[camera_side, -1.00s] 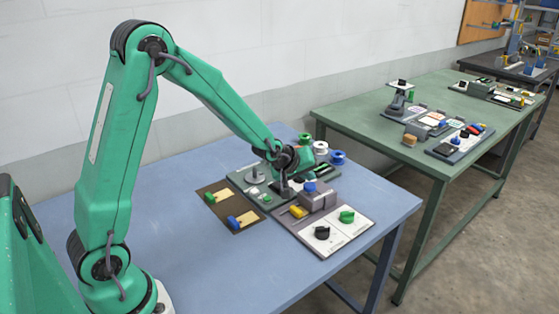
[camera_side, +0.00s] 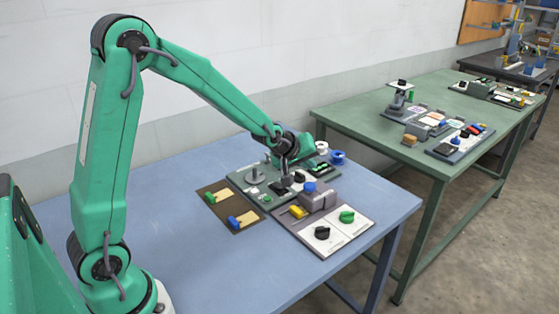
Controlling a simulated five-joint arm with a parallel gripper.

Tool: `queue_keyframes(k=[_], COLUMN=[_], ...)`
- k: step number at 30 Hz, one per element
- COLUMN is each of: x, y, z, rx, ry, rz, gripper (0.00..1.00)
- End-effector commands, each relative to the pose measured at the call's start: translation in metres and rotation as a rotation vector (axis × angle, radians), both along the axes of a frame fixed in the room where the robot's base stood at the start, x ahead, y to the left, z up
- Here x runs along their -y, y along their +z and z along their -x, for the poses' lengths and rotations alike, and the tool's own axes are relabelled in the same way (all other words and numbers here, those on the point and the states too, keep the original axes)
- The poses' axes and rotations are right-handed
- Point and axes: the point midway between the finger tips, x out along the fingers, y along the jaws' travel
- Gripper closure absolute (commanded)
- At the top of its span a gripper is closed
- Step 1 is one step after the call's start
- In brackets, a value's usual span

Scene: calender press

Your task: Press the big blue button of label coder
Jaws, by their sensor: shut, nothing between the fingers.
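The big blue button (camera_side: 310,187) sits on top of a grey housing (camera_side: 318,200) on the panel at the right part of the blue table. I take this housing to be the label coder; no label is readable. My gripper (camera_side: 285,181) points down just left of and behind the blue button, apart from it, over the dark back section of the panel. It is shut and empty. Its fingertips are small here, and I cannot tell whether they touch anything below.
A yellow part (camera_side: 297,211) and black (camera_side: 322,233) and green (camera_side: 347,216) knobs lie in front of the housing. A brown board (camera_side: 231,208) with green and blue pieces is to the left. White and blue spools (camera_side: 338,157) stand behind.

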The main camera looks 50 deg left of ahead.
Motion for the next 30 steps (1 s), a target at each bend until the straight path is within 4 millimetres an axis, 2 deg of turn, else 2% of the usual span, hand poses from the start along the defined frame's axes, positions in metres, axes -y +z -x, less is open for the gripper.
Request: queue_keyframes(k=[8, 30], x=[0.0, 0.001], y=[0.015, 0.017], z=[0.0, 0.002], rx=[0.001, -0.002], ry=[0.0, -0.006], rz=[0.0, -0.004], gripper=[1.0, 1.0])
